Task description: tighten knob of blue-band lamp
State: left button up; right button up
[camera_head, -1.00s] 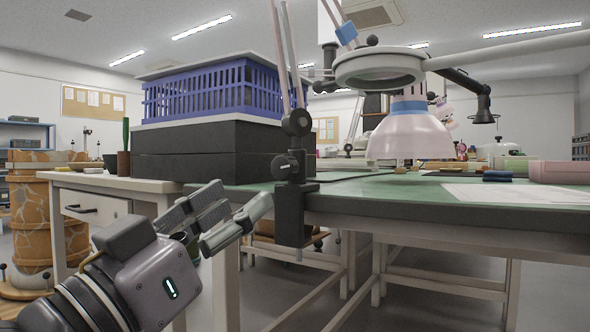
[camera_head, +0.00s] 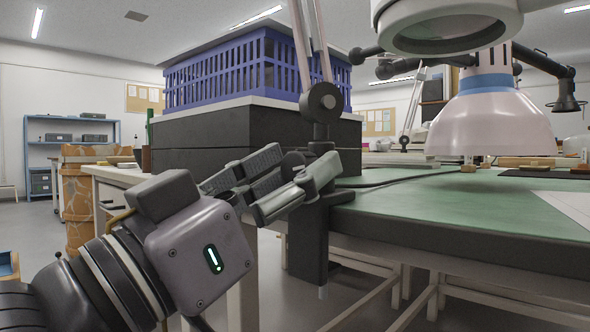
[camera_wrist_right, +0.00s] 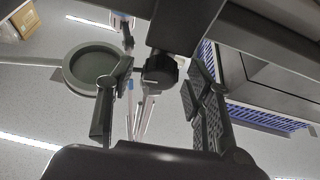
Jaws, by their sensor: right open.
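The blue-band lamp has a pale pink shade (camera_head: 492,122) with a blue band (camera_head: 486,83) at its top, over the green bench. Its pale twin rods rise from a dark pivot (camera_head: 322,102) above a black clamp (camera_head: 308,240) at the bench edge. A dark knob (camera_head: 292,161) sticks out on the clamp's near left side. My right gripper (camera_head: 302,168) is open, its fingers on either side of the knob. In the right wrist view the knob (camera_wrist_right: 160,70) sits between the open fingertips; I cannot tell whether they touch it.
Black boxes (camera_head: 205,142) with a blue crate (camera_head: 215,80) on top stand close behind the gripper. A ring magnifier (camera_head: 450,22) hangs above the bench. The green bench top (camera_head: 470,212) is clear near its front. White paper (camera_head: 570,205) lies at the right.

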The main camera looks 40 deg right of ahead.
jog(key=shift+c, duration=0.6)
grip_shut()
jog(key=shift+m+g, duration=0.4)
jog(key=shift+m, duration=0.2)
jog(key=m+g, duration=0.1)
jog(key=m, duration=0.1)
jog(key=shift+m+g+b, duration=0.3)
jog(key=shift+m, duration=0.1)
jog(key=shift+w+m+g+y, duration=0.1)
jog(key=shift+m+g+y, duration=0.4)
jog(key=shift+m, duration=1)
jog(key=shift+m+g+y, duration=0.1)
jog(key=shift+m+g, duration=0.7)
jog(key=shift+m, duration=0.7)
